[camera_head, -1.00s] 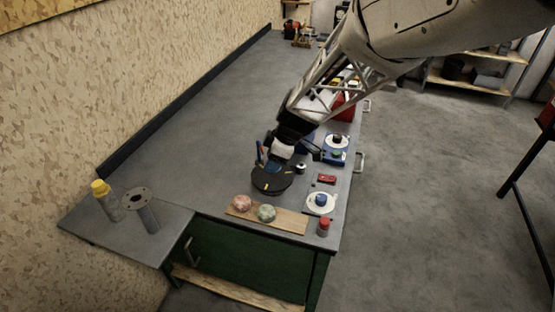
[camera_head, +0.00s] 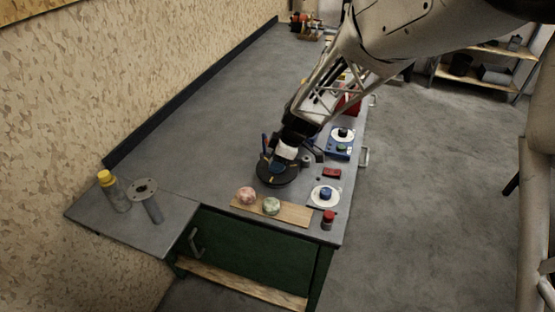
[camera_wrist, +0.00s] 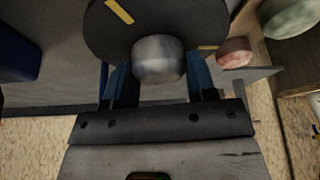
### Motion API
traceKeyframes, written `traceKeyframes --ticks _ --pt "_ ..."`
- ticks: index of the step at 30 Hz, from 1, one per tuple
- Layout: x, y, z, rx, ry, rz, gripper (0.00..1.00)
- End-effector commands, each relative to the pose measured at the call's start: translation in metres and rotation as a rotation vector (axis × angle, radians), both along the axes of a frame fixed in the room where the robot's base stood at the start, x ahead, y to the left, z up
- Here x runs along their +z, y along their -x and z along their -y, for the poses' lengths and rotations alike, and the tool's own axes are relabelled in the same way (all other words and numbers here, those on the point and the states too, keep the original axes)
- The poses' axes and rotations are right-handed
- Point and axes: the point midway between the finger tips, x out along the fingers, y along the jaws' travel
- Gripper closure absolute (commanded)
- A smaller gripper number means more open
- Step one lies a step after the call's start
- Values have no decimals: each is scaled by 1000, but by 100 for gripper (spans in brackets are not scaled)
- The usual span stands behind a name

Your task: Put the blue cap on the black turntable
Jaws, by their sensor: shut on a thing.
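The black turntable (camera_head: 263,175) is a round dark disc with yellow marks, on the grey bench near its front end. In the wrist view the turntable (camera_wrist: 108,35) fills the top middle. My gripper (camera_head: 279,162) is over the disc, pointing down. In the wrist view my gripper (camera_wrist: 158,80) has its blue fingers on either side of a rounded grey-blue piece, the blue cap (camera_wrist: 158,62), and is shut on it. The cap (camera_head: 278,169) looks dark blue in the head view. It is over or on the disc; contact cannot be told.
A wooden board (camera_head: 289,213) with a pinkish ball (camera_head: 246,195) and a greenish ball (camera_head: 271,206) lies in front. A white disc with a blue knob (camera_head: 326,193), a red-capped jar (camera_head: 328,220) and a red block (camera_head: 332,173) stand to the right.

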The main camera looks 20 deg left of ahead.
Motion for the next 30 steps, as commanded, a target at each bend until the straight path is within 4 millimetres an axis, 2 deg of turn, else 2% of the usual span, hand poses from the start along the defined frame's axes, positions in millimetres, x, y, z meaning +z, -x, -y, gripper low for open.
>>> traceKeyframes --ticks 3,4,9,22,30 --pt "-2 0 0 0 0 0 80" --pt "-2 0 0 0 0 0 46" --pt "-2 0 0 0 0 0 23" --pt "2 0 1 0 0 0 23" --pt "27 -3 11 -1 -1 2 23"
